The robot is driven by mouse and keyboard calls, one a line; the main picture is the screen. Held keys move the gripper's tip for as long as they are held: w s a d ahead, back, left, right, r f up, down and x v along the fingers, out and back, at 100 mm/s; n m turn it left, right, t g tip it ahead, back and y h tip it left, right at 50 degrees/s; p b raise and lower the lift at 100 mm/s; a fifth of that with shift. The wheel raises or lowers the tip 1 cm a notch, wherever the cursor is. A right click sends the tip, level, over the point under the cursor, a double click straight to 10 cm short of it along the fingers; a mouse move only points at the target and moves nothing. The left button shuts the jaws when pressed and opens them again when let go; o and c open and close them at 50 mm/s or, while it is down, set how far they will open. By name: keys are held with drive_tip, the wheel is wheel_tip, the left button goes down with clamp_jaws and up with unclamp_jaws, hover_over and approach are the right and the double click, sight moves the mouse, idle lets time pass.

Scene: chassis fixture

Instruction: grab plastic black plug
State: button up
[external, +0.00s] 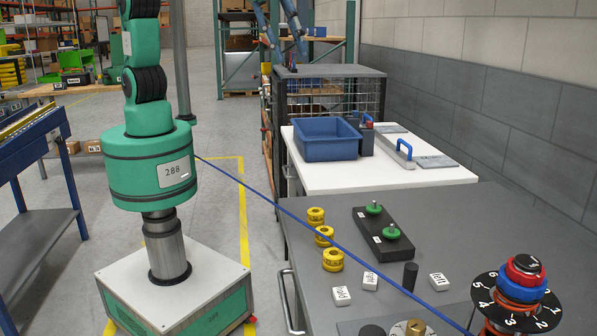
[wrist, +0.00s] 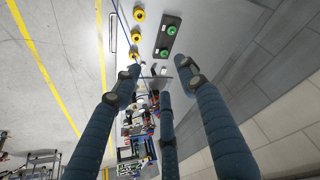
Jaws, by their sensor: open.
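A small upright black cylinder, which looks like the black plastic plug (external: 410,276), stands on the grey table in the external view, between two white labels. In the wrist view a small dark shape near the right fingertip may be this plug (wrist: 181,62); it is partly hard to make out. My gripper (wrist: 160,80) has its three dark blue fingers spread apart with nothing between them. It hangs above the table, with its fingertips seen around the plug's area. In the external view my gripper is out of frame.
A black block (external: 384,236) with green knobs and several yellow rings (external: 324,236) stand near the plug. A round numbered dial (external: 517,304) stands at right. A thin blue line (external: 300,216) crosses over the table. A blue bin (external: 326,140) sits on the white bench behind.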

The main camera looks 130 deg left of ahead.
drive_tip(key=w+d+f+p, duration=0.2)
drive_tip(key=w+d+f, duration=0.15)
drive_tip(key=w, duration=0.45)
drive_tip(key=w+d+f+p, duration=0.2)
drive_tip(key=w+f+p, duration=0.15)
drive_tip(key=w, duration=0.55)
drive_tip(key=n+p, duration=0.2)
drive_tip(key=p, duration=0.2)
approach(410, 266)
drive_tip(key=r, duration=0.2)
drive_tip(key=s+r, duration=0.1)
drive_tip(key=shift+d+r+g+y, duration=0.1)
drive_tip(key=shift+d+g+y, duration=0.2)
drive_tip(key=shift+d, duration=0.1)
drive_tip(key=shift+x, duration=4.3)
drive_tip(key=shift+p+x, duration=0.35)
drive_tip(key=shift+x, duration=2.25)
drive_tip(key=shift+w+r, duration=0.1)
drive_tip(key=c, duration=1)
